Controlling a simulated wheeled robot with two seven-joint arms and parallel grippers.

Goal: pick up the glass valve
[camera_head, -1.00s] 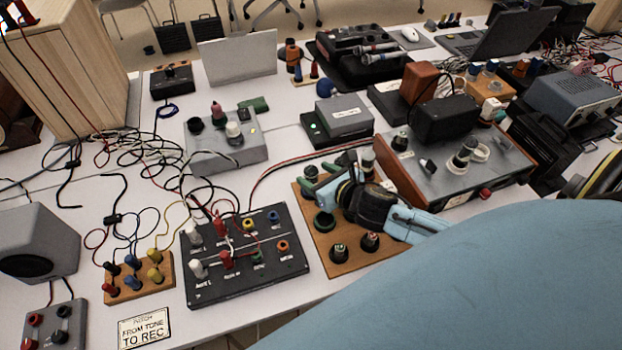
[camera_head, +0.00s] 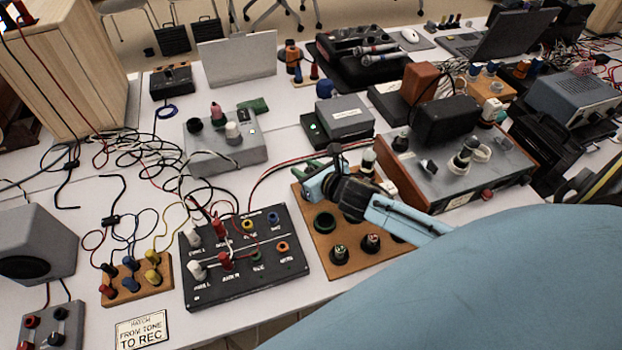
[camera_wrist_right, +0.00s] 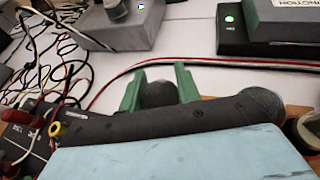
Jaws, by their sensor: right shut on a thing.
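My right gripper (camera_head: 318,168) is above the back left of a wooden board (camera_head: 322,250). In the right wrist view its two green fingers (camera_wrist_right: 160,88) are shut on a dark, rounded thing, which I take to be the glass valve (camera_wrist_right: 158,94). Its lower part is hidden behind my wrist, and in the head view the gripper covers most of it. My left gripper is not in view.
A black panel with coloured terminals (camera_head: 290,268) stands left of the board. A grey sloped unit (camera_head: 410,165) with knobs is close on the right. A grey box (camera_head: 345,116) stands behind. Loose cables (camera_head: 150,160) lie at left. Bare white table shows behind the board.

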